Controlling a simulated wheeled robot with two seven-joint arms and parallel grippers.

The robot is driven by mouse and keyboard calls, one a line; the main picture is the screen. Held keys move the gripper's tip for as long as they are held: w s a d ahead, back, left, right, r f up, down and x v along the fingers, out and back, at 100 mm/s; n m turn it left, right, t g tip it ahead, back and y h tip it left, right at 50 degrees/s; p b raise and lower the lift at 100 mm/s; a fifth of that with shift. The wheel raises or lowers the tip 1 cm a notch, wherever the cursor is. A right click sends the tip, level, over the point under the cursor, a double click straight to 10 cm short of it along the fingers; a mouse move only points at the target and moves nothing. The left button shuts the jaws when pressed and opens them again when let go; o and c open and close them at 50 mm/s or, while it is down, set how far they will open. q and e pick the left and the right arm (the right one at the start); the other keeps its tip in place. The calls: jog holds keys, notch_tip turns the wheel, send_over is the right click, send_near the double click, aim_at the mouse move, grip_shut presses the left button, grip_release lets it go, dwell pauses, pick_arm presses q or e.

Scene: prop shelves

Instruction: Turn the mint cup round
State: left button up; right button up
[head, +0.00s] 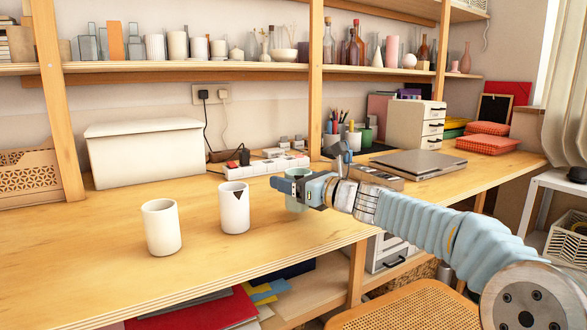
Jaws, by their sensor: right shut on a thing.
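The mint cup (295,205) stands near the middle of the wooden table (120,270), close to its front edge. My right gripper (296,188) comes in from the right and is shut on the mint cup near its upper part. I cannot tell whether the cup touches the table or is slightly raised. My left gripper is not in view.
A white cup with a dark triangular mark (234,210) stands just left of the mint cup. A plain white cup (161,228) is farther left. Behind are a white box (145,155), a power strip (270,164) and a closed laptop (418,162). The front left tabletop is clear.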

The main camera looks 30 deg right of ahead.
jog(key=n+g+y+p, duration=0.2)
jog(key=y+p, duration=0.1)
jog(key=n+g+y+p, duration=0.1)
jog(key=n+y+p, duration=0.1)
jog(key=shift+s+a+r, duration=0.1)
jog(key=shift+a+r, duration=0.1)
jog(key=shift+r, duration=0.05)
jog(key=n+g+y+p, duration=0.1)
jog(key=g+y+p, duration=0.1)
jog(key=p, duration=0.1)
jog(key=shift+s+a+n, duration=0.1)
jog(key=shift+s+n, duration=0.05)
jog(key=shift+n, duration=0.15)
jog(key=shift+f+b, duration=0.6)
jog(key=shift+f, duration=0.1)
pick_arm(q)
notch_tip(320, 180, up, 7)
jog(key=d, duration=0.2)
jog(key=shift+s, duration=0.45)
pick_arm(e)
jog(key=shift+f, duration=0.35)
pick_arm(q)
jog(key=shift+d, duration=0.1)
pick_arm(e)
jog(key=shift+f, duration=0.15)
jog(key=o, duration=1.4)
jog(key=shift+c, duration=0.2)
